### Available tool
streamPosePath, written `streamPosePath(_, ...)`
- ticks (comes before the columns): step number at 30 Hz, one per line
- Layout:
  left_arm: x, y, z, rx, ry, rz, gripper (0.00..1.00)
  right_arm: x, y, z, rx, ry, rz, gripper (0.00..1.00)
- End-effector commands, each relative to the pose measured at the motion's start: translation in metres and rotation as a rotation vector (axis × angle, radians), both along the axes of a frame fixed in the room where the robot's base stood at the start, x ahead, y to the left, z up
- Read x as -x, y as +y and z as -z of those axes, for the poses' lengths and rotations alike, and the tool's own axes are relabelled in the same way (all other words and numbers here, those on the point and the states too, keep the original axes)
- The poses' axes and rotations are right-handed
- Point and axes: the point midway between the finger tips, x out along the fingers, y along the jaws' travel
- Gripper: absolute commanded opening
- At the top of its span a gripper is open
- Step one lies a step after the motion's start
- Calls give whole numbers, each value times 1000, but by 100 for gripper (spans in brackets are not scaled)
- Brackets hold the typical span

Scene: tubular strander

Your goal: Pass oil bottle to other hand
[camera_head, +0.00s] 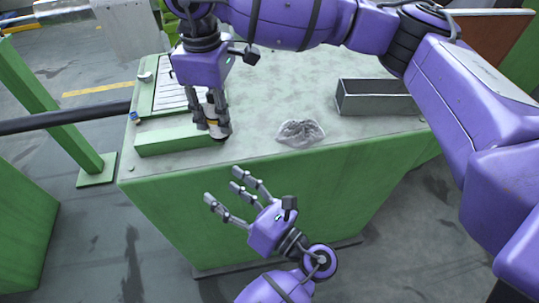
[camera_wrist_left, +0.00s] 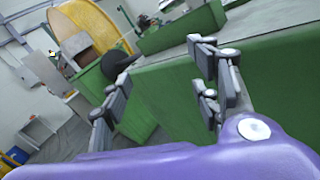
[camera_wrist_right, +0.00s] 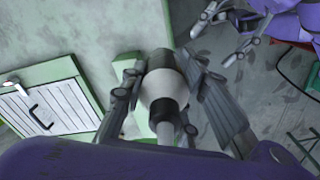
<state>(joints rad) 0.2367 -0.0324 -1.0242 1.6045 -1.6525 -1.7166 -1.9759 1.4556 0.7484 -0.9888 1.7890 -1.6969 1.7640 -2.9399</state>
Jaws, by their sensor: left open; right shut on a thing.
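The oil bottle (camera_head: 211,112), white with dark parts, is between the fingers of my right gripper (camera_head: 214,124), which is shut on it from above. In the right wrist view the bottle (camera_wrist_right: 163,92) shows a pale band between dark ends, with fingers on both sides. It is at the front edge of the green cabinet's top; I cannot tell whether it touches the surface. My left gripper (camera_head: 232,192) is open and empty, in front of the cabinet and below its top. The left gripper also shows in the right wrist view (camera_wrist_right: 232,32), apart from the bottle.
The green cabinet (camera_head: 270,200) has a grey top. On it are a clear crumpled bag (camera_head: 300,132), a grey open bin (camera_head: 376,97) and a white slatted panel (camera_head: 171,92). A dark bar (camera_head: 60,119) runs in from the left. Floor in front is open.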

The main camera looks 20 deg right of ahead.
Motion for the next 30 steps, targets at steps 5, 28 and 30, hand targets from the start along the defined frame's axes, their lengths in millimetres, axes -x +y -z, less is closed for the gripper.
streamPosePath(5,12,-56,-73,166,-70,68,56,0,0,-1,0,-1,0,0)
streamPosePath(28,-36,-52,-134,295,-126,126,56,0,0,0,-1,0,0,0)
streamPosePath(30,-46,-46,-134,295,-124,125,56,0,0,0,-1,0,0,0)
